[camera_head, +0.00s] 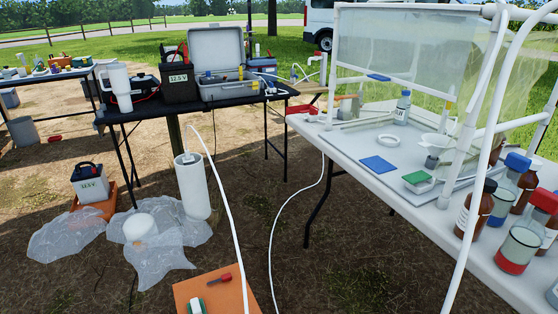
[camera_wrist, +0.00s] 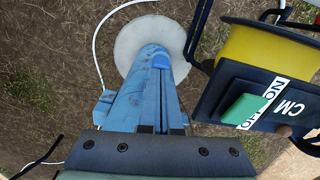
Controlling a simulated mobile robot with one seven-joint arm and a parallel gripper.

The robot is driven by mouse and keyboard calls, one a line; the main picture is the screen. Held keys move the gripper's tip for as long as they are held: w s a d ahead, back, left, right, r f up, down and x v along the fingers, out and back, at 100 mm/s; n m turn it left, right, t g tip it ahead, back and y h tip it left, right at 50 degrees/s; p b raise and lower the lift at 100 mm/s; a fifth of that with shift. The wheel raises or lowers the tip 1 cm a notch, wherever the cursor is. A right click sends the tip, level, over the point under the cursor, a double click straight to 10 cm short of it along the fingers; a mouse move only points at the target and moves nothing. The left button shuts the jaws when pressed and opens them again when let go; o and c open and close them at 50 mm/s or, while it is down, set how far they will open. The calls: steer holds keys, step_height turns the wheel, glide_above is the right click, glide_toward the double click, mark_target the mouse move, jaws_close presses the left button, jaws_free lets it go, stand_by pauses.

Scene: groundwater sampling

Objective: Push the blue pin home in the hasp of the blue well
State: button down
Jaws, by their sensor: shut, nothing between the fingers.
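The blue well (camera_wrist: 125,100) shows in the wrist view as a worn blue casing rising from a round concrete pad (camera_wrist: 133,38). The pin's depth cannot be read. The head view shows neither the well nor my gripper.
In the wrist view, a yellow reel (camera_wrist: 265,55) with a dark, labelled panel (camera_wrist: 225,95) stands close on the right. A white tube (camera_wrist: 97,45) curves at left. The head view shows a black table (camera_head: 145,109) and a white table (camera_head: 345,143) with bottles.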

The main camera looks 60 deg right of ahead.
steer(key=shift+r+p, duration=1.5)
steer(key=shift+p, duration=0.2)
step_height(320, 180, up, 13)
steer(key=p, duration=0.5)
steer(key=shift+f, duration=0.2)
step_height(320, 180, down, 9)
steer(key=n+b, duration=0.4)
steer(key=n, duration=0.4)
steer(key=shift+f+n+b, duration=0.1)
steer(key=shift+n+b, duration=0.25)
steer(key=shift+n, duration=0.05)
step_height(320, 180, down, 6)
steer(key=b, duration=0.6)
steer(key=shift+b, duration=0.3)
steer(key=shift+f, duration=0.35)
steer(key=shift+r, duration=0.15)
